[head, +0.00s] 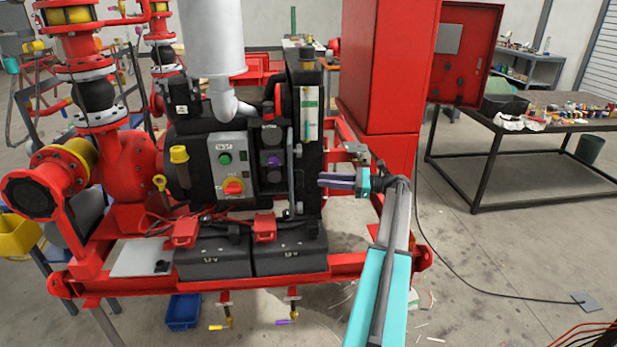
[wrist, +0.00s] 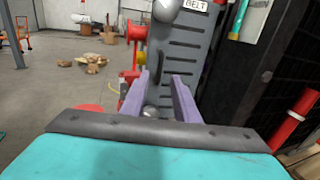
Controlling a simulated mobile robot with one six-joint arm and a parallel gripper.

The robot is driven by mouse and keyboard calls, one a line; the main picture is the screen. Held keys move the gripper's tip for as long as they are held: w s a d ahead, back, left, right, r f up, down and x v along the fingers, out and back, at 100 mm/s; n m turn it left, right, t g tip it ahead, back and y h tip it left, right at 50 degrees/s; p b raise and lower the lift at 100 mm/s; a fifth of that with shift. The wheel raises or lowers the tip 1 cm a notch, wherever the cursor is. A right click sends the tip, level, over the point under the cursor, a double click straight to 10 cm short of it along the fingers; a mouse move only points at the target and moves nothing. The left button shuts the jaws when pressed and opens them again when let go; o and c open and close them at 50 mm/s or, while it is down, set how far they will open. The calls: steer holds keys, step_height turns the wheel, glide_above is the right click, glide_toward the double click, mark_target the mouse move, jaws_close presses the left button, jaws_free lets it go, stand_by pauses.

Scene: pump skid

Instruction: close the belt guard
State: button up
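The belt guard (wrist: 178,55) is a grey slotted panel with a "BELT" label, ahead of my gripper in the wrist view. A dark upright slot or handle (wrist: 156,72) shows near its left side, and a round grey knob (wrist: 165,10) is at its top. Another round knob (wrist: 150,111) shows low between my fingers. My gripper (wrist: 161,78) has its two purple fingers apart, with nothing clearly held between them. In the head view my gripper (head: 322,181) is at the right side of the black engine (head: 310,150), pointing left. Whether it touches the guard cannot be told.
A tall red cabinet (head: 385,70) with an open door stands behind my arm. The red skid frame (head: 345,270) runs below it. A black grille (wrist: 285,60) and a red pipe (wrist: 297,115) are close on the right in the wrist view. A workbench (head: 540,125) stands farther right.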

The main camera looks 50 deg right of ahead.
steer(key=p+x, duration=0.1)
steer(key=x, duration=0.6)
steer(key=shift+p, duration=0.4)
jaws_close()
